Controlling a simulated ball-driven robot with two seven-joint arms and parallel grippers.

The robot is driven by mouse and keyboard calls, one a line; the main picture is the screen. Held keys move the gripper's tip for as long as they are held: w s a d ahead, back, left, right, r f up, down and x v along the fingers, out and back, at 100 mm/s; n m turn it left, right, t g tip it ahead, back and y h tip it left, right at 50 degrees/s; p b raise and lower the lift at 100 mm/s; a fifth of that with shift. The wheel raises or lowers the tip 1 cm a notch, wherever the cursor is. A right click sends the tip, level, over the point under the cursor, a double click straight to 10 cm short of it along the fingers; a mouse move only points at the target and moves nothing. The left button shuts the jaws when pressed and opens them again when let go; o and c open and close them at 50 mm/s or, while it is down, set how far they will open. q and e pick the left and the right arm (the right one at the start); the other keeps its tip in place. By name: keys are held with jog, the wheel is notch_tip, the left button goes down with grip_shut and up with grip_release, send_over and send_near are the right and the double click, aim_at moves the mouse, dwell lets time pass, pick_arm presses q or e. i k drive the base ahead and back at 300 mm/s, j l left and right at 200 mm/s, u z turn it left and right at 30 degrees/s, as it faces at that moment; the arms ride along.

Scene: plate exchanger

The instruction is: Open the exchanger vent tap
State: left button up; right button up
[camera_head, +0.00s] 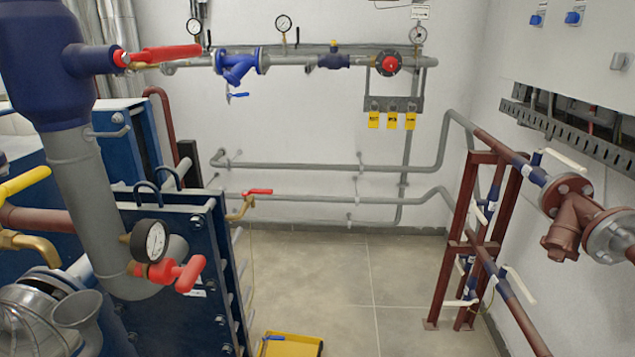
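The plate exchanger (170,250) is the dark blue bolted block at the left. A small brass tap with a red lever (258,191) sticks out at its upper right side. The lever lies about level and points right. A thin line hangs below this tap. A second tap with a red handle (177,273) sits beside a pressure gauge (149,241) on the grey pipe in front. I cannot tell from labels which tap is the vent. Neither of my grippers is in view.
A grey vertical pipe (80,180) with a blue body (40,70) blocks the near left. A yellow tray (290,345) lies on the floor. A brown pipe stand (467,240) and a flanged strainer (572,220) are at the right. The middle floor (340,270) is clear.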

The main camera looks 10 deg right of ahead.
aim_at(254, 192)
jog(key=i+l, duration=0.45)
jog(key=i, duration=0.15)
jog(key=i+l+u, duration=0.1)
jog(key=i+l, duration=0.35)
jog(key=i, duration=0.2)
